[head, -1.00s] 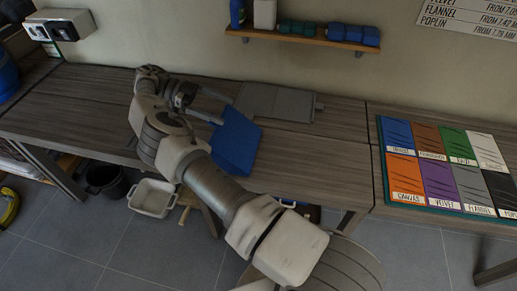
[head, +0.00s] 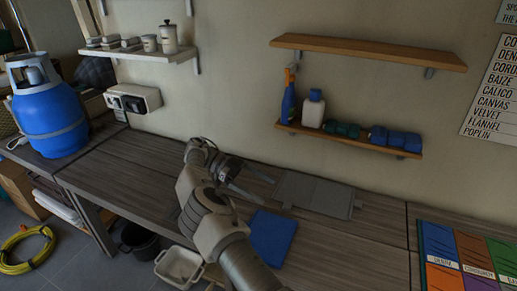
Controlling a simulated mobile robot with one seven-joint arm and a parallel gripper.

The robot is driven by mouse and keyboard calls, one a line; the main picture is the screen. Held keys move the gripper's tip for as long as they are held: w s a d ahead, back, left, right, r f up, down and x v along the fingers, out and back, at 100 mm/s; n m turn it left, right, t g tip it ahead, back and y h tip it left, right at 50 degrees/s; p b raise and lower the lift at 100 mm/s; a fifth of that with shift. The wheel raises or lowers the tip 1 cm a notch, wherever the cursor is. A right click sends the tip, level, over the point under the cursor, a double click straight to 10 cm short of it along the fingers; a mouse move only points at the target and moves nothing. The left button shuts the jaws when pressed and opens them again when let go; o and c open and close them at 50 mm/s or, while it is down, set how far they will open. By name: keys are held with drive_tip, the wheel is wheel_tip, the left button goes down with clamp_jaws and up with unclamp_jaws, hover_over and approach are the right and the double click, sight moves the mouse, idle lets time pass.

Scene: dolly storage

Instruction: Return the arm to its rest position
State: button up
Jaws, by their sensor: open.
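My arm reaches up from the bottom of the head view over the wooden workbench (head: 135,187). My gripper (head: 258,186) is at the far end of the arm, above the bench, with its two fingers spread apart and nothing between them. A blue flat piece (head: 272,238) lies on the bench to the right of the arm, apart from the fingers. A grey flat board (head: 315,196) lies on the bench just right of my gripper.
A blue gas cylinder (head: 47,112) stands at the bench's left end. A shelf (head: 350,137) with bottles and dumbbell-like blue items is on the wall. A colour sample board (head: 460,262) is at right. A white basin (head: 180,266) and black bucket (head: 140,240) are below.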

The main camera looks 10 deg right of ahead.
drive_tip(key=s+d+r+n+t+y, duration=0.1)
drive_tip(key=s+d+r+n+y, duration=0.25)
drive_tip(key=r, duration=0.25)
drive_tip(key=s+d+r+n+t+y+p, duration=0.1)
drive_tip(key=s+d+r+n+y, duration=0.15)
drive_tip(key=d+r, duration=0.2)
drive_tip(key=s+d+r+n+t+y, duration=0.1)
drive_tip(key=s+d+r+n+y, duration=0.1)
drive_tip(key=d+r+y, duration=0.3)
drive_tip(key=s+a+r+n+t, duration=0.2)
drive_tip(key=s+a+n+t, duration=0.1)
drive_tip(key=s+n, duration=0.2)
drive_tip(key=s+a+r+n+t+p, duration=0.1)
drive_tip(key=s+n, duration=0.4)
drive_tip(key=s, duration=0.5)
drive_tip(key=s+a+r+n+t+y, duration=0.1)
drive_tip(key=s+a+r+n+t, duration=0.3)
drive_tip(key=s+n+t, duration=0.2)
drive_tip(key=shift+s+a+p, duration=0.4)
drive_tip(key=shift+s, duration=0.5)
drive_tip(key=shift+r, duration=0.1)
